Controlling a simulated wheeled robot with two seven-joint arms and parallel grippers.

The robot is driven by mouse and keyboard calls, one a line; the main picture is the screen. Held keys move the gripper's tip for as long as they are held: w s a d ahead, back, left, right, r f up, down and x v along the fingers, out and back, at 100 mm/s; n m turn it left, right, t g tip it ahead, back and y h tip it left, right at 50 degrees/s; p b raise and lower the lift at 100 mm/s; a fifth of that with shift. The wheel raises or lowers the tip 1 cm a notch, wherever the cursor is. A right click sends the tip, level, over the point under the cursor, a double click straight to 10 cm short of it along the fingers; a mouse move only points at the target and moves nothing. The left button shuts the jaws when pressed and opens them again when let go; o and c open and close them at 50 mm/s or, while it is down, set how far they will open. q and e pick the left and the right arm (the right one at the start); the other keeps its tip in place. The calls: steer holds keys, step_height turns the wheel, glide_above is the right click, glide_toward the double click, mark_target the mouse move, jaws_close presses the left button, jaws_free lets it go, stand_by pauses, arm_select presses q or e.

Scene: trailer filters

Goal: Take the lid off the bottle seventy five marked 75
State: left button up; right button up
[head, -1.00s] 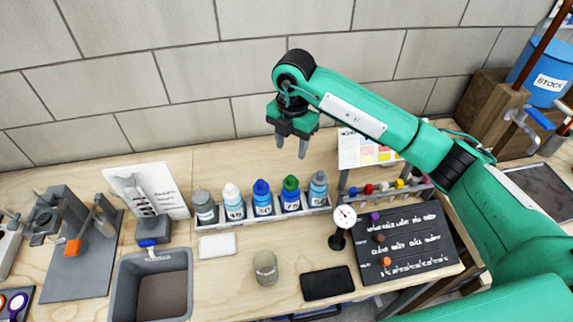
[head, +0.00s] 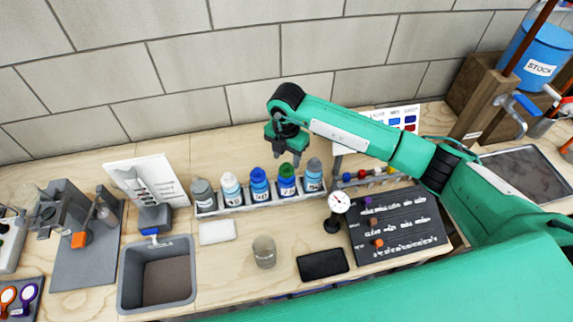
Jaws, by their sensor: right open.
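The bottle marked 75 (head: 287,188) has a green lid (head: 286,170) on top. It stands upright in a white rack (head: 237,207), second from the right. My right gripper (head: 286,158) is open and points down, its fingertips just above and around the level of the green lid. I cannot tell whether the fingers touch the lid. My left gripper is out of view.
A grey-lidded bottle (head: 314,176) stands close on the right and a blue-lidded one (head: 259,183) close on the left.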

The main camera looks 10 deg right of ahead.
mark_target(287, 165)
steer(key=shift+f+p, duration=0.55)
steer(key=shift+f, duration=1.05)
jaws_close()
steer(key=shift+r, duration=0.1)
